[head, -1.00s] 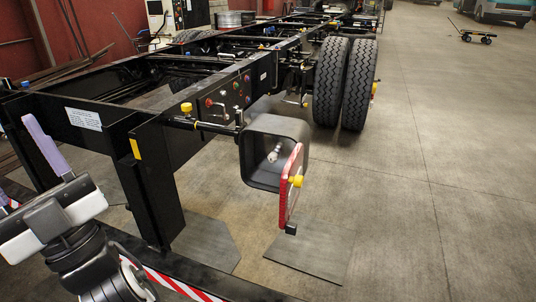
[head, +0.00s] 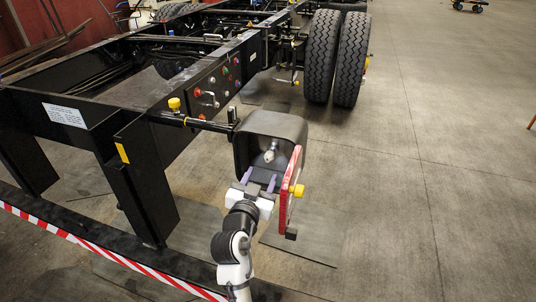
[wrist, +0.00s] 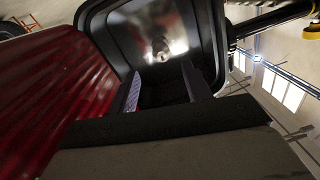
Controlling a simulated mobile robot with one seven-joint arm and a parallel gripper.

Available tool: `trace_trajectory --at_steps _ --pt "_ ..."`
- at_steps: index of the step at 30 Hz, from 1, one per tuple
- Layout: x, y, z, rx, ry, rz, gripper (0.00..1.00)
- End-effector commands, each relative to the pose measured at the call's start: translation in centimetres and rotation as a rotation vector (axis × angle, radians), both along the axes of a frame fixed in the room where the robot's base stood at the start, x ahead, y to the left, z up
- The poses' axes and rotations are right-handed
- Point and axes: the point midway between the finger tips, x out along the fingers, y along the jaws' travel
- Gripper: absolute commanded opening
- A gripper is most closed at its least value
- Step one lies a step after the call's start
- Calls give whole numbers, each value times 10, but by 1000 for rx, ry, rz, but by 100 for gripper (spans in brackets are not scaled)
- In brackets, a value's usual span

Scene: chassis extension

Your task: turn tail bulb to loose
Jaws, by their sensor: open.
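The tail bulb (head: 270,155) is a small pale bulb inside the black lamp housing (head: 272,124), at the end of a side arm on the chassis. It also shows in the wrist view (wrist: 160,46) against the shiny back of the housing. My gripper (head: 260,183) is at the lower mouth of the housing, just below and in front of the bulb. Its two purple-lined fingers are apart with nothing between them, and they appear not to touch the bulb. The red lens cover (head: 290,187) with a yellow knob (head: 297,190) stands open on the right side of the housing.
The black chassis frame (head: 150,190) lies left of the housing, with a yellow knob (head: 174,104) on the side arm. A red-and-white striped bar (head: 130,260) runs low in front. Twin tyres (head: 337,60) stand behind.

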Motion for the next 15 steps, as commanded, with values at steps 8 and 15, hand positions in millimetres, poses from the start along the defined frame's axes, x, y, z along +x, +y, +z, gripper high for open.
trace_trajectory --at_steps 8,15 --pt "56 -15 3 0 0 0 49" --pt "81 -21 2 -1 -2 3 49"
